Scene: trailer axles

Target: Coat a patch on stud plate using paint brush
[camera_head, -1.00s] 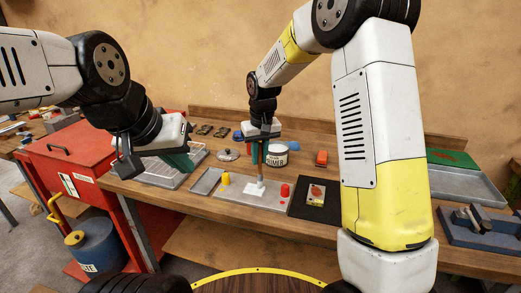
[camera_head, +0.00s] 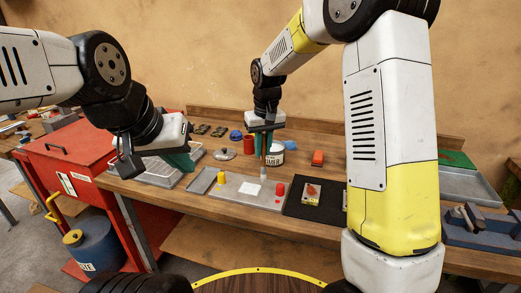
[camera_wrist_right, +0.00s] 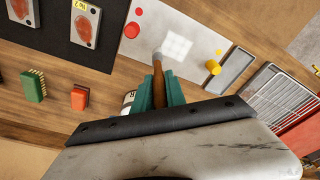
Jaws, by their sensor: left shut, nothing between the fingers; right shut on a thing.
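The grey stud plate (camera_head: 226,194) lies on the bench with a yellow stud (camera_head: 221,178), a red stud (camera_head: 280,189) and a white patch (camera_head: 249,188) between them. The patch also shows as a white square in the right wrist view (camera_wrist_right: 178,46). My right gripper (camera_head: 265,158) is shut on the paint brush (camera_wrist_right: 157,78), brown handle upright, bristles down. The bristle tip is beside the patch, toward the red stud; I cannot tell whether it touches the plate. My left gripper (camera_head: 182,162) is shut and empty, above the wire rack at the left.
A white primer tin (camera_head: 276,158) and red cup (camera_head: 249,145) stand behind the plate. An empty grey tray (camera_head: 202,181) lies left of it. A black mat (camera_head: 299,208) with labelled pieces lies right. An orange brush-like block (camera_head: 317,158) stands further back.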

